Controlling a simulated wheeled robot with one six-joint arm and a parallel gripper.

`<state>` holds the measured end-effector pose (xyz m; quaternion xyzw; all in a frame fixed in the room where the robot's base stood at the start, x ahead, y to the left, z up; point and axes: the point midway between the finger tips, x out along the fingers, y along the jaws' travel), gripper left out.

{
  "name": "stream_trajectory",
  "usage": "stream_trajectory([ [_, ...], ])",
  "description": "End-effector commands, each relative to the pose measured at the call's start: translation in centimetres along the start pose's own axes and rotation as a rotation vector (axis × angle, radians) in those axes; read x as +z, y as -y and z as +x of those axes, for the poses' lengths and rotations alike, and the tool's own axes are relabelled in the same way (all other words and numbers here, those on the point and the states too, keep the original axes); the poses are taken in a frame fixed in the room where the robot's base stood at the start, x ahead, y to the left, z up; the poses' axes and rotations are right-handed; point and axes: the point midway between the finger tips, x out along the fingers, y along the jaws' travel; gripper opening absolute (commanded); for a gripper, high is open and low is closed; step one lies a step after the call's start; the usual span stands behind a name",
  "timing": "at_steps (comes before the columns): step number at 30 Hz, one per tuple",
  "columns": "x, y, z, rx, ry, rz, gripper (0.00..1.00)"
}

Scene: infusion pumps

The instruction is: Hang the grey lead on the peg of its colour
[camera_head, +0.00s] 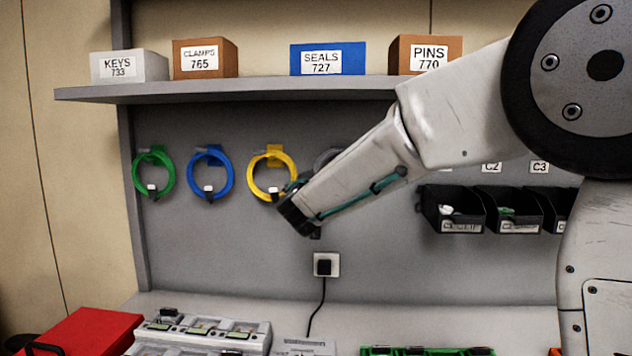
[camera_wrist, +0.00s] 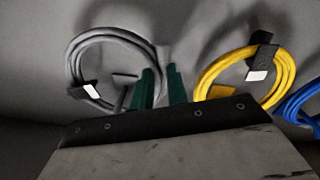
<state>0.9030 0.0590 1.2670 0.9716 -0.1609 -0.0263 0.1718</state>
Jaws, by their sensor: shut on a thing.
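The grey lead, a round coil with a black-and-white tag, shows at the left in the wrist view (camera_wrist: 88,48). In the head view a part of the grey lead (camera_head: 327,157) shows behind my arm. My gripper (camera_wrist: 160,85) has its two green fingers at the coil's edge on the yellow lead's side, shut on the grey lead; the exact grip is hard to see. A short grey peg-like piece (camera_wrist: 125,77) shows inside the coil. I cannot tell whether the coil sits around it. In the head view my arm hides most of this spot.
Yellow (camera_head: 271,173), blue (camera_head: 210,173) and green (camera_head: 153,173) coiled leads hang left of my gripper. A shelf (camera_head: 230,92) with labelled boxes is above. Black bins (camera_head: 452,208) are at right. A socket with a plug (camera_head: 324,265) is below.

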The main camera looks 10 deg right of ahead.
Motion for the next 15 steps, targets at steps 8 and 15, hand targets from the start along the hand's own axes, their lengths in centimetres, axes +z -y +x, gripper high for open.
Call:
stream_trajectory([
  [8,0.14,0.07,-0.01,0.0,-0.001,0.0,0.0],
  [15,0.13,0.07,-0.01,0.0,-0.001,0.0,0.41],
])
